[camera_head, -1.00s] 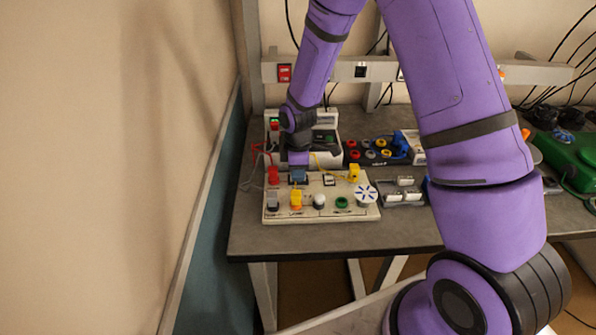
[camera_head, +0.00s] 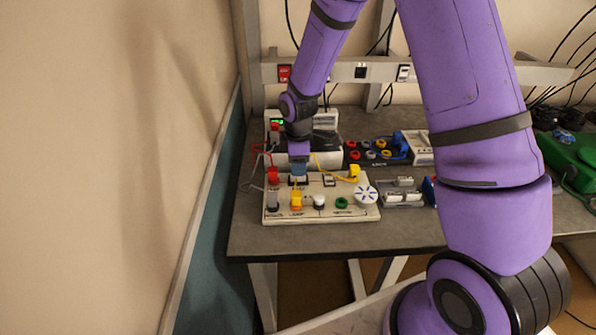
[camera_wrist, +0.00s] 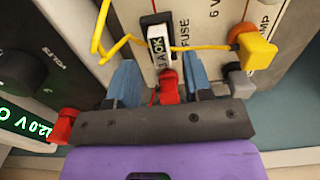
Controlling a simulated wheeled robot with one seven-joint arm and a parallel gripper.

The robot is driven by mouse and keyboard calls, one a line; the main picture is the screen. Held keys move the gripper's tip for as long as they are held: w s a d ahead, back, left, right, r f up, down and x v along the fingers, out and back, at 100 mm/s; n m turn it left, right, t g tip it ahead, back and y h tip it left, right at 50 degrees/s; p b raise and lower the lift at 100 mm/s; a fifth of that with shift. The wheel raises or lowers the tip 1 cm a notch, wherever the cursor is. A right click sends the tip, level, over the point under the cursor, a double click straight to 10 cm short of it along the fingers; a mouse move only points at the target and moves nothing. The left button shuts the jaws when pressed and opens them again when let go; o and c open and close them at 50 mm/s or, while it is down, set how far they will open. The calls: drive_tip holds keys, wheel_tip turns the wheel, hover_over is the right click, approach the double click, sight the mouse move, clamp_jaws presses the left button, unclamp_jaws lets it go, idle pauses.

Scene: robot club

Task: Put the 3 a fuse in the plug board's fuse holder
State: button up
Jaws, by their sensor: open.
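The 3 A fuse (camera_wrist: 158,47) is a small pale block with a label reading "3A" and "OK". In the wrist view it sits in the black fuse holder (camera_wrist: 150,20), beside the word "FUSE" on the cream plug board (camera_wrist: 207,55). The plug board also shows in the head view (camera_head: 362,213). My gripper (camera_wrist: 159,74) is open, its two blue fingers apart and clear of the fuse. In the head view my gripper (camera_head: 299,168) is just above the board's back row. How deep the fuse sits is hard to tell.
A red plug (camera_wrist: 169,86) shows between my fingers; a yellow lead (camera_wrist: 122,42) runs close by. A yellow plug (camera_wrist: 256,51) stands to the right. The power supply display (camera_wrist: 25,120) is lit. A tray (camera_head: 388,204) with pale blocks lies right of the board.

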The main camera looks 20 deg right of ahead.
drive_tip(key=s+d+r+m+t, duration=0.15)
drive_tip(key=s+r, duration=0.25)
drive_tip(key=r, duration=0.5)
drive_tip(key=s+d+r+m, duration=0.1)
drive_tip(key=s+r+m, duration=0.2)
drive_tip(key=r, duration=0.5)
drive_tip(key=s+d+r+m+t, duration=0.15)
drive_tip(key=s+r, duration=0.25)
drive_tip(key=r, duration=0.5)
drive_tip(key=s+d+r+m+t, duration=0.1)
drive_tip(key=s+r+m, duration=0.2)
drive_tip(key=s, duration=0.6)
drive_tip(key=s+d+r+m+t, duration=0.1)
drive_tip(key=s+d+r+m, duration=0.1)
drive_tip(key=s+m, duration=0.3)
drive_tip(key=s+r, duration=0.1)
drive_tip(key=s, duration=0.3)
drive_tip(key=shift+s+r, duration=0.2)
drive_tip(key=shift+r, duration=0.2)
drive_tip(key=shift+o, duration=0.4)
